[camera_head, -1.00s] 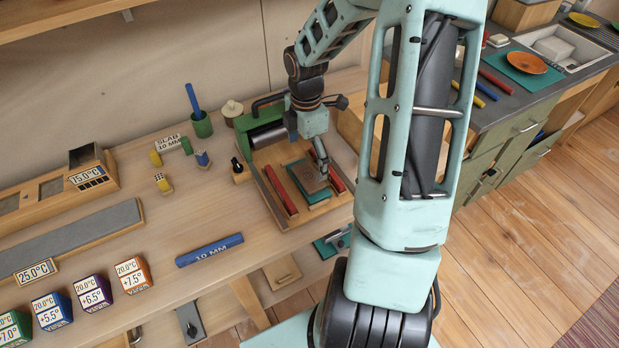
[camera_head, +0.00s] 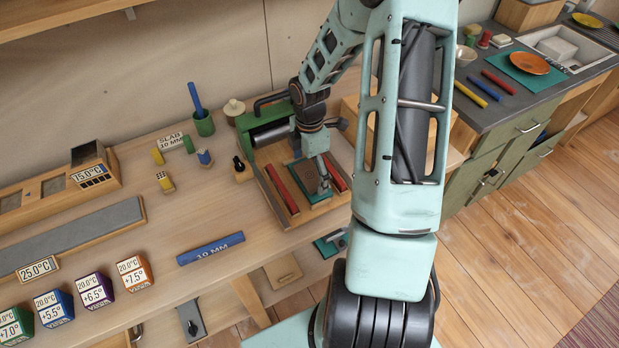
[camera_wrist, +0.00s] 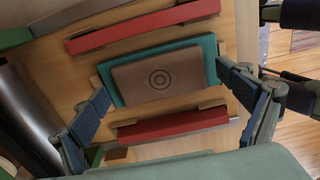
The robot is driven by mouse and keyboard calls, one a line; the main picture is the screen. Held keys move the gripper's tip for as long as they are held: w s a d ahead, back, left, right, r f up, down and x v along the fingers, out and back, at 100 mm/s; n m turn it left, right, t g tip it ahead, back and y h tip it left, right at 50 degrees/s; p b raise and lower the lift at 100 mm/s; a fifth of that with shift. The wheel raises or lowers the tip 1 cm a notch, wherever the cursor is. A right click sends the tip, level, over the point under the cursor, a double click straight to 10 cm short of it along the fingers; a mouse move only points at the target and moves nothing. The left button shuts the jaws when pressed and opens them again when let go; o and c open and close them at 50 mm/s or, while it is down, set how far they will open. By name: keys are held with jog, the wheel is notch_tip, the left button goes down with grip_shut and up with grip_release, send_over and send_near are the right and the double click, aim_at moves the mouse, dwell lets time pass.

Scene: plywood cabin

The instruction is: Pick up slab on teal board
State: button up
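The slab (camera_wrist: 150,80) is a flat brown block with a ring mark on its top. It lies on the teal board (camera_wrist: 113,92), which shows as a rim around it, between two red bars. In the head view the slab (camera_head: 308,173) is partly covered by my gripper (camera_head: 323,182). In the wrist view my gripper (camera_wrist: 175,95) is open, with one finger to each side of the board and slab. The fingers look apart from the slab; their height over it is hard to tell.
Red bars (camera_wrist: 145,34) and (camera_head: 282,189) flank the board inside a wooden tray (camera_head: 285,222). A dark roller in a green frame (camera_head: 243,129) stands at the tray's back.

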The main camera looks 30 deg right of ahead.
jog(key=c, duration=1.2)
jog(key=shift+r, duration=0.1)
